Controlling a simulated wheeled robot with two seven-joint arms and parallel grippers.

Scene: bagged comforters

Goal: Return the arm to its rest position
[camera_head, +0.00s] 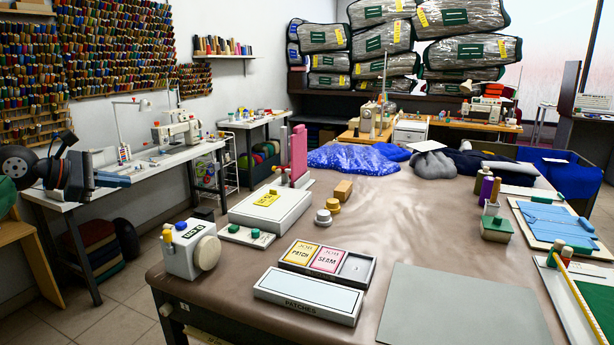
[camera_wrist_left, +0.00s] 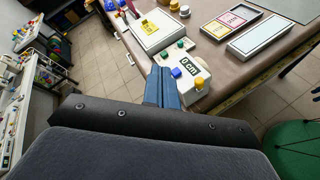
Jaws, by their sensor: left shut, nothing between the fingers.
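My left gripper (camera_head: 112,180) comes in from the left edge in the head view, in front of the white sewing desk and off to the left of the big brown table (camera_head: 408,205). Its blue fingers are shut with nothing between them. The same device (camera_head: 188,250) stands on the table's near left corner in the head view. My right gripper is not in view.
A tray with "PATCH" and "SEAM" cards (camera_head: 368,272), a "PATCHES" box (camera_head: 307,296) and a grey mat (camera_head: 462,308) lie on the table. A white sewing desk (camera_head: 150,166) stands at left. Bagged comforters (camera_head: 384,38) are stacked at the back. Floor (camera_head: 125,275) shows between desk and table.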

